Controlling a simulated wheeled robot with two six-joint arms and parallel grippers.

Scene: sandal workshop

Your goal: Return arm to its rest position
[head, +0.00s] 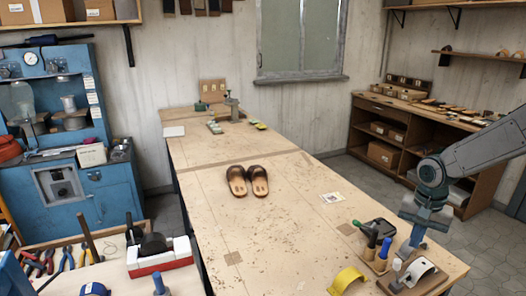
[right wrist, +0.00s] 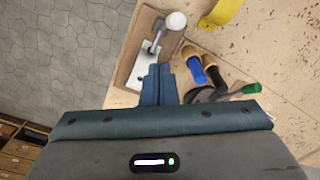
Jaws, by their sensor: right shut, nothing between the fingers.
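My right arm comes in from the right in the head view. Its gripper (head: 409,250) points down over the near right corner of the workbench (head: 280,240). In the right wrist view the gripper's fingers (right wrist: 158,72) are together and hold nothing. Their tips appear beside a wooden board (right wrist: 137,70) with a white and metal fixture on it. I cannot tell whether they touch it. My left gripper is not in view.
Blue and black handled tools (head: 384,247), a green-handled tool (head: 357,224) and a yellow curved piece (head: 347,281) are close to the right gripper. Brown sandals (head: 247,181) lie mid-bench. The bench between is mostly clear. A shelf unit (head: 390,130) stands behind right.

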